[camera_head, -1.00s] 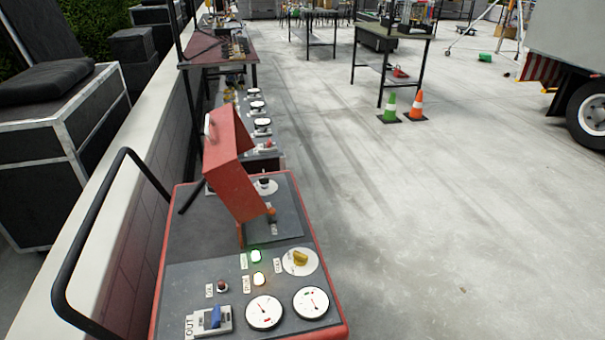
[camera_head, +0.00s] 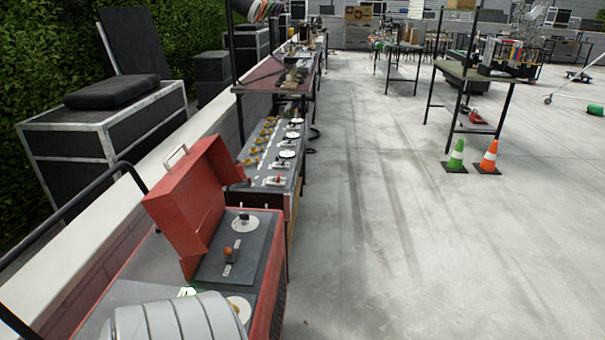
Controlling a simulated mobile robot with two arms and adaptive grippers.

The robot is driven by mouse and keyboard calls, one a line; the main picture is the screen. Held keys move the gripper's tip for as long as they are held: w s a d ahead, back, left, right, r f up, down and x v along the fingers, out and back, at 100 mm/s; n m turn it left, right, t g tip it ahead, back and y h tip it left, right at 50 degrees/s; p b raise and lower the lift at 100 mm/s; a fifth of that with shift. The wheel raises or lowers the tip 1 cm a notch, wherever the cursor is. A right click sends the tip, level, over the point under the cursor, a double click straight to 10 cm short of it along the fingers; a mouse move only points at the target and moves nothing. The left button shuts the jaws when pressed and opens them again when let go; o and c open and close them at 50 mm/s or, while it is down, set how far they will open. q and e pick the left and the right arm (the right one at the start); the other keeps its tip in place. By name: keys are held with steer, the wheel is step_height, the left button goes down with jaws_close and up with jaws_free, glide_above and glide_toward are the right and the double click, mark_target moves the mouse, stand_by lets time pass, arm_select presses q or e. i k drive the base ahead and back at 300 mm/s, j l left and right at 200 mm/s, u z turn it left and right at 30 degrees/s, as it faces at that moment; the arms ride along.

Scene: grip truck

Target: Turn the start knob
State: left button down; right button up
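A red control console (camera_head: 268,290) with a dark top stands at the bottom left. Its red hinged cover (camera_head: 188,205) is raised. Beside the cover are a black knob on a white round dial (camera_head: 245,226) and a small orange knob (camera_head: 229,254). I cannot read the labels, so I cannot tell which is the start knob. Another white dial (camera_head: 241,309) is partly hidden behind a grey rounded part of my arm at the bottom edge. That part also hides much of the console's front. Neither gripper is in view.
A low white-topped wall (camera_head: 85,245) and black cases (camera_head: 110,135) line the left. A second panel with several dials (camera_head: 285,155) stands beyond the console. A green cone (camera_head: 456,157) and an orange cone (camera_head: 489,158) stand by a table.

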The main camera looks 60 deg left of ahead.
mark_target(245, 217)
steer(key=i+l+u, duration=0.2)
steer(key=i, duration=0.2)
steer(key=i+u, duration=0.2)
steer(key=i, duration=0.15)
steer(key=i+u, duration=0.15)
steer(key=u, duration=0.3)
steer(key=i+l+u, duration=0.1)
steer(key=u, duration=0.3)
steer(key=i+l+u, duration=0.1)
steer(key=u, duration=0.35)
steer(key=i+l+u, duration=0.2)
steer(key=u, duration=0.25)
